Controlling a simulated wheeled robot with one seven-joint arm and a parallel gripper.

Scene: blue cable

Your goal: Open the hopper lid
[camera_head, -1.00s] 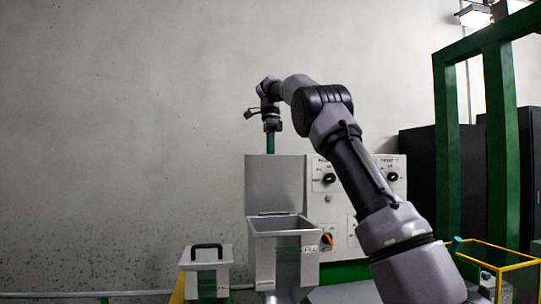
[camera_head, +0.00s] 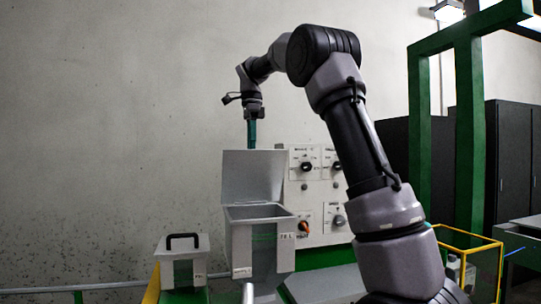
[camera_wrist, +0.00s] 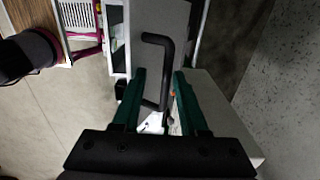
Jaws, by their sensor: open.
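The hopper (camera_head: 258,250) is a grey metal box with an open top, left of centre in the head view. Its flat grey lid (camera_head: 250,180) stands raised, roughly upright, at the hopper's back edge. My gripper (camera_head: 251,143) points down just above the lid's upper edge, its green fingers partly hidden behind it. In the wrist view my gripper (camera_wrist: 160,72) is open, its two green fingers apart. A black bar handle (camera_wrist: 168,55) on a grey panel shows between and beyond the fingertips. I cannot tell whether the fingers touch it.
A smaller box (camera_head: 183,262) with a black-handled lid, shut, stands left of the hopper. A control panel (camera_head: 318,165) with knobs is behind on the right. A green frame (camera_head: 468,140) and yellow rails (camera_head: 470,235) stand further right. The wall side at left is clear.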

